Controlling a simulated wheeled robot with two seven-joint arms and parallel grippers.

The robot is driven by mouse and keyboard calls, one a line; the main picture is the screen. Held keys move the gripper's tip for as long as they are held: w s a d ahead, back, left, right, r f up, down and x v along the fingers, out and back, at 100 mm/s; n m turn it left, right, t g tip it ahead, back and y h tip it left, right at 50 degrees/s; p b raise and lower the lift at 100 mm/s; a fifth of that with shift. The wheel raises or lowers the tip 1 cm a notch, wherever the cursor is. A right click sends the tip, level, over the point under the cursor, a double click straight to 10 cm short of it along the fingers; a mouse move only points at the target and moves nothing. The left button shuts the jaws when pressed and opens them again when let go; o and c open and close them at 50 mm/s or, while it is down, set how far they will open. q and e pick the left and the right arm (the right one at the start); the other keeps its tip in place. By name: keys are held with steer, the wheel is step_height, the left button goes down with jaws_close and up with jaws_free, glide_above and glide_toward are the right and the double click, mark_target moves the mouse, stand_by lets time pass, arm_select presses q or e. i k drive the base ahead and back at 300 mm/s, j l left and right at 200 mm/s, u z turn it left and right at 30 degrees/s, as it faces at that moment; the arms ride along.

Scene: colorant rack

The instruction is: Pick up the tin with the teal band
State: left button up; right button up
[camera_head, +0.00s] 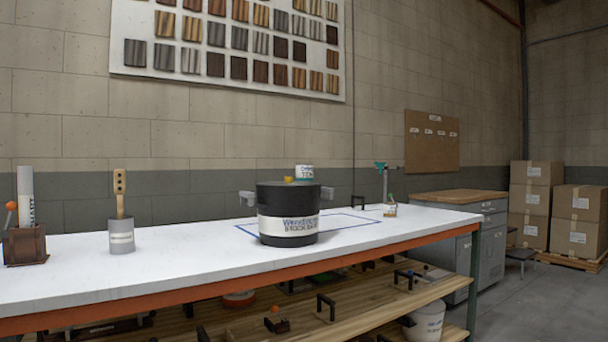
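A small white tin (304,172) with teal markings shows above the rim of a large black bucket (288,195). The bucket hides its lower part, so I cannot tell what it stands on. The black bucket has a white label and stands on the white bench top (185,250). Neither of my grippers is in view.
A grey pot with a wooden-handled tool (121,240) and a brown holder (25,245) stand at the left. A small jar (390,210) and a teal-topped stand (384,180) are at the right. A wooden shelf (350,318) runs below.

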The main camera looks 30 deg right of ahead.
mark_target(304, 171)
steer(key=l+z, duration=0.1)
steer(key=l, duration=0.35)
steer(key=i+l, duration=0.15)
steer(key=l, duration=0.35)
steer(key=i+l+z, duration=0.15)
steer(key=l, duration=0.3)
steer(key=l+z, duration=0.1)
steer(key=l, duration=0.35)
steer(key=i, duration=0.05)
